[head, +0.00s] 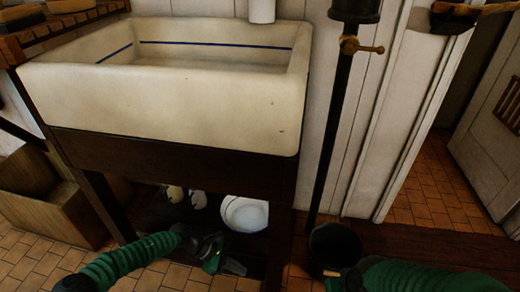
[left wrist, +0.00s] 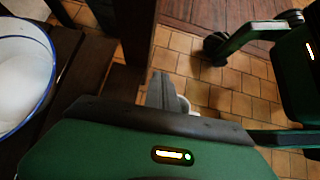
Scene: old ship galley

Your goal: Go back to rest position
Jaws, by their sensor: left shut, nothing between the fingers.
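My left gripper (head: 232,265) is low in front of the dark shelf under the sink, just below the white bowl in the head view. Its grey fingers (left wrist: 168,92) are together and empty in the left wrist view, over the tiled floor near a dark wooden post. My right arm (head: 430,276) comes in from the right at the bottom edge of the head view. Its hand end is dark and cut off by the frame, so its fingers cannot be made out.
The white sink (head: 160,95) stands on a dark wooden frame above my left gripper. A blue-rimmed bowl (head: 244,214) sits on the shelf below. A dark bucket (head: 335,246) stands near my right arm. A wooden crate (head: 62,208) is at left.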

